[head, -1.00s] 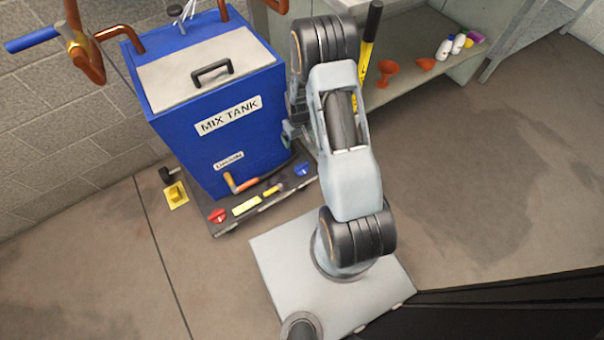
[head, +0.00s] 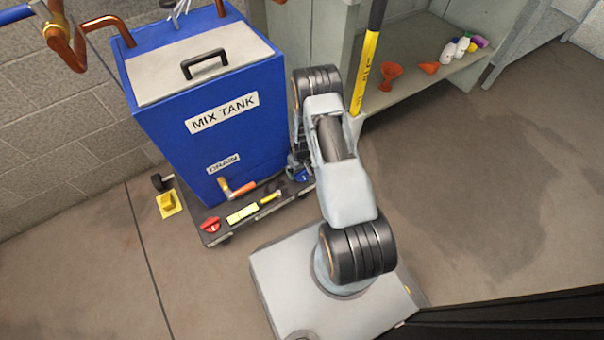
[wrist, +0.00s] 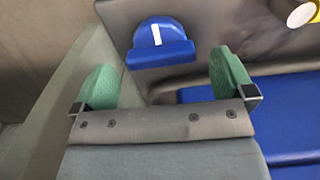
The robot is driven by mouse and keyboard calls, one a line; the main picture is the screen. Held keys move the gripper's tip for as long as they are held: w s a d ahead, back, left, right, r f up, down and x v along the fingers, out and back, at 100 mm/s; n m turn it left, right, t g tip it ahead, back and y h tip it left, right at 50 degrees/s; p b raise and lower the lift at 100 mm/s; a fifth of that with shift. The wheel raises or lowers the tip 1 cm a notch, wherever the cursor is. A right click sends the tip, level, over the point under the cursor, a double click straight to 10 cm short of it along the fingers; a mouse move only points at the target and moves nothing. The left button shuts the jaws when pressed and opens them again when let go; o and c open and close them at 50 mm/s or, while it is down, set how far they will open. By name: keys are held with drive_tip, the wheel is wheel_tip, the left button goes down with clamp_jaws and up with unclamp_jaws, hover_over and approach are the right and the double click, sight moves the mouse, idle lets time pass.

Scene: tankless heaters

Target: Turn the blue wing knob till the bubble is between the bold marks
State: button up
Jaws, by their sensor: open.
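The blue wing knob (wrist: 158,45), with a white stripe on its wing, shows in the wrist view just beyond my gripper (wrist: 165,82). My gripper is open, its green fingers spread to either side of the near side of the knob, with nothing between the pads. In the head view the blue knob (head: 303,176) is mostly hidden by the end of my arm, at the right end of the dark cart. A pale yellow strip (head: 243,214) and a smaller yellow piece (head: 270,197) lie on the cart; no bubble or bold marks can be made out.
The blue mix tank (head: 215,130) stands on the cart, close to my gripper. An orange-handled drain valve (head: 240,188) and a red knob (head: 210,225) are at the cart's front. A yellow-and-black handle (head: 368,60) stands beside the shelf. The floor at right is clear.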

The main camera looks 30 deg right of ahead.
drive_tip(key=shift+f+b, duration=0.3)
drive_tip(key=shift+f, duration=0.75)
drive_tip(key=c, duration=0.9)
